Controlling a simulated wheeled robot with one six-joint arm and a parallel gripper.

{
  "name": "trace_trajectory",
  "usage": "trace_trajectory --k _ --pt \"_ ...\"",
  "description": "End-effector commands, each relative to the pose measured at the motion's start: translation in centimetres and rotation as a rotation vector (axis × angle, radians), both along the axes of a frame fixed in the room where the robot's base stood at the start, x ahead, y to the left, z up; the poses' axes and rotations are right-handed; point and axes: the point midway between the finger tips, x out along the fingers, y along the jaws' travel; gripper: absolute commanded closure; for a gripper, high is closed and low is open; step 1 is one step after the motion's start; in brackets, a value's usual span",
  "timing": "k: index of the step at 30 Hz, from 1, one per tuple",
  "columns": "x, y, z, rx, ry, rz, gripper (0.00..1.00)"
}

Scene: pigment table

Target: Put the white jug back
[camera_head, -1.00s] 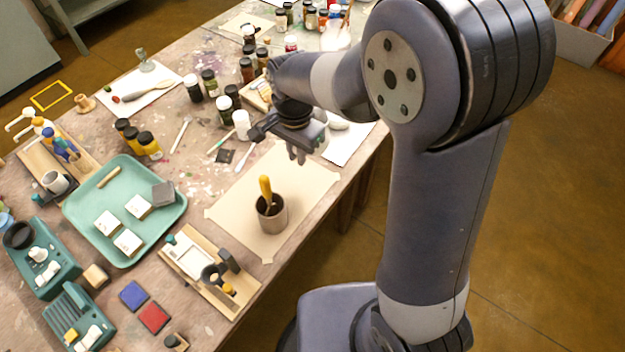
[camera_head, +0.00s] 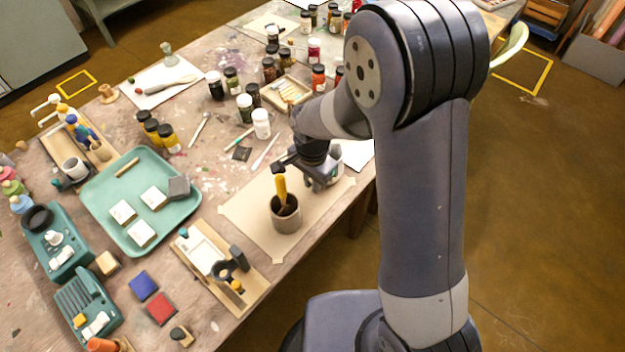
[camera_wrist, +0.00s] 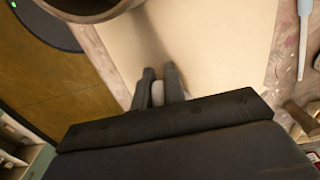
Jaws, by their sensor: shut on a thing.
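My gripper (camera_head: 322,182) is low over the far right part of the tan sheet (camera_head: 254,212), just behind the brown pot (camera_head: 287,220). In the wrist view its fingers (camera_wrist: 158,88) are close together with a small pale piece (camera_wrist: 158,94) between them. A whitish form (camera_head: 336,166) shows beside the gripper in the head view; it may be the white jug, but my wrist and fingers hide most of it. The jug's full shape and whether it touches the sheet cannot be told.
The pot with a yellow-handled tool (camera_head: 282,190) stands close to my gripper; its rim shows in the wrist view (camera_wrist: 92,8). A white-capped jar (camera_head: 262,124) and several dark jars stand to the left and behind. The table's edge is close on the right. Bare sheet lies left of the pot.

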Motion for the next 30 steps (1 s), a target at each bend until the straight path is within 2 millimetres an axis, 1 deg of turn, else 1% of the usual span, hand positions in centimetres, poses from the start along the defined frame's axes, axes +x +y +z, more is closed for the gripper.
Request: trace_trajectory --k 3,7,8,15,22,25,28,30 --pt "0.0 0.0 0.0 0.0 -0.001 0.0 1.0" --pt "0.0 0.0 -0.4 0.001 -0.001 0.0 1.0" --pt "0.0 0.0 -0.3 0.0 0.0 0.0 0.86" --pt "0.0 0.0 -0.2 0.0 0.0 0.0 0.67" --pt "0.0 0.0 -0.2 0.0 0.0 0.0 0.67" --pt "0.0 0.0 0.3 0.0 0.0 0.0 0.67" --pt "0.1 0.0 1.4 0.001 -0.003 0.0 0.67" --pt "0.1 0.1 2.7 0.003 -0.005 0.0 0.67"
